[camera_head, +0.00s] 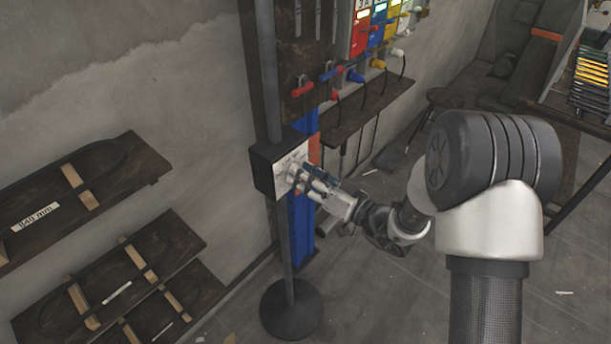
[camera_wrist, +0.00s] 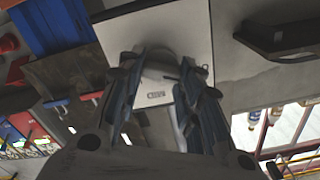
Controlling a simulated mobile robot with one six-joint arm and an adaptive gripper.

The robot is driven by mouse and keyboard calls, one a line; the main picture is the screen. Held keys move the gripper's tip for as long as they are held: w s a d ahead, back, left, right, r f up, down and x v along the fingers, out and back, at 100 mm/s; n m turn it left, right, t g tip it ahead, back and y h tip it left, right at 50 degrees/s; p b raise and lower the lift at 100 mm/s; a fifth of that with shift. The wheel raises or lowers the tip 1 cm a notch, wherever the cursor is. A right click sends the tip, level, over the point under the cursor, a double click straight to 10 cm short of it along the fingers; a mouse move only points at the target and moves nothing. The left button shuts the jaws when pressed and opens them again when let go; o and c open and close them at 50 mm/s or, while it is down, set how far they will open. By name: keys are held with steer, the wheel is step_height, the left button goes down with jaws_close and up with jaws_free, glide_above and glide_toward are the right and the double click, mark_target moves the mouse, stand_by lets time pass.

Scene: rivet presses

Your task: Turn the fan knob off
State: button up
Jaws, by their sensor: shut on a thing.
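The fan knob (camera_wrist: 160,68) is a grey knob on a pale panel (camera_wrist: 190,28) in the wrist view. The panel is the face of a dark control box (camera_head: 268,170) on a stand in the head view. My gripper (camera_head: 303,177) is at this face, and its fingers (camera_wrist: 160,85) lie on both sides of the knob, shut on it. In the head view the fingers mostly hide the knob. A small label sits on the panel near the knob in the wrist view; I cannot read the knob's setting.
A dark pole rises from a round base (camera_head: 291,308) under the box. Wooden racks (camera_head: 110,270) stand at the left. Open floor (camera_head: 400,300) lies in front.

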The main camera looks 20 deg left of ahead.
steer(key=shift+n, duration=0.7)
steer(key=o, duration=1.1)
steer(key=shift+c, duration=0.2)
steer(key=v, duration=1.2)
steer(key=shift+r, duration=0.1)
